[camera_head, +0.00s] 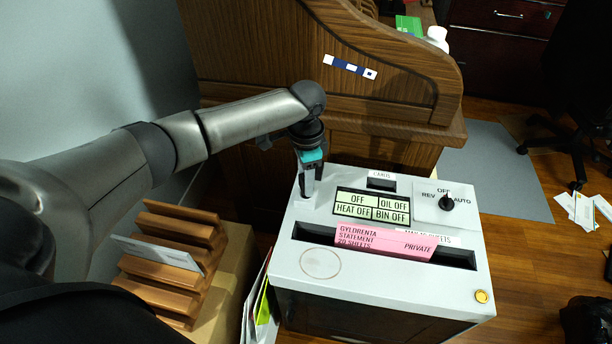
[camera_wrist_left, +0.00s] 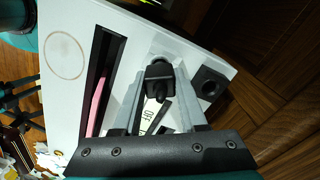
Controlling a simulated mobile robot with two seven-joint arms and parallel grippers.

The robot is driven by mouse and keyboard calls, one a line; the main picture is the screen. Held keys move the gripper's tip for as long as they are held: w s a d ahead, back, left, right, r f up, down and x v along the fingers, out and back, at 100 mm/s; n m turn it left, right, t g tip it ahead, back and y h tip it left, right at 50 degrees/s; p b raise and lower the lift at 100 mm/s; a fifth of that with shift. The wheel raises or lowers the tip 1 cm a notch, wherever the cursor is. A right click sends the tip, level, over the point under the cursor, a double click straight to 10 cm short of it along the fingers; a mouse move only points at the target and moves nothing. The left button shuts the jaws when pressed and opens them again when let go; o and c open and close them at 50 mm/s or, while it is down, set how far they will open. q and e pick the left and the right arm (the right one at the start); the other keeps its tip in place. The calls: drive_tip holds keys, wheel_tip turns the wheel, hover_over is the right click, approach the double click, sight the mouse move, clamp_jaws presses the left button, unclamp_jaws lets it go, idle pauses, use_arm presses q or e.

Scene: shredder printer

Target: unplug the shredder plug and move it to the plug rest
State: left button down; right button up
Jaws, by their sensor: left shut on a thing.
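The shredder (camera_head: 300,257) is a light grey box with a pink paper (camera_head: 385,241) standing in its slot. My left gripper (camera_head: 307,194) points down at the back left corner of its top. In the left wrist view my left gripper (camera_wrist_left: 160,85) is shut on a black plug (camera_wrist_left: 158,78), which sits between the two fingertips. A black square piece with a round hole (camera_wrist_left: 210,83) lies just right of the fingers, on the shredder's edge; whether it is a socket or the plug rest I cannot tell. The plug is hidden in the head view. My right gripper is not in view.
A wooden rack (camera_head: 170,262) holding an envelope stands left of the shredder. Papers (camera_head: 262,305) lean between them. A wooden desk (camera_head: 350,110) rises behind. A control dial (camera_head: 446,203) and a lit panel (camera_head: 372,206) are on the shredder's top.

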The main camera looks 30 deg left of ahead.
use_arm(q)
drive_tip(key=shift+f, duration=1.05)
drive_tip(key=shift+c, duration=1.9)
unclamp_jaws()
wheel_tip(320, 180, up, 15)
drive_tip(key=p, duration=0.6)
drive_tip(key=shift+r, duration=0.15)
